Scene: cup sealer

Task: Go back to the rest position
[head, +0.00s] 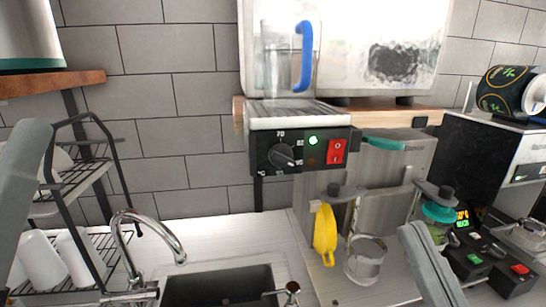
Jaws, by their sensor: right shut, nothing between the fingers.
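My right gripper (415,236) reaches up from the bottom edge, right of centre. Its fingers are shut and hold nothing. It is in front of the counter, near a clear glass cup (364,262) on its left and a teal-lidded jar behind it. I cannot tell whether it touches anything. Part of my left arm shows along the left edge, but its gripper is out of the picture.
A dish rack (62,214) stands at left, beside a tap (148,222) and sink (218,287). A heater with dial and red switch (337,151) carries a pitcher (285,62). A yellow item (325,234) hangs at a dispenser. Button panels (490,262) stand at right.

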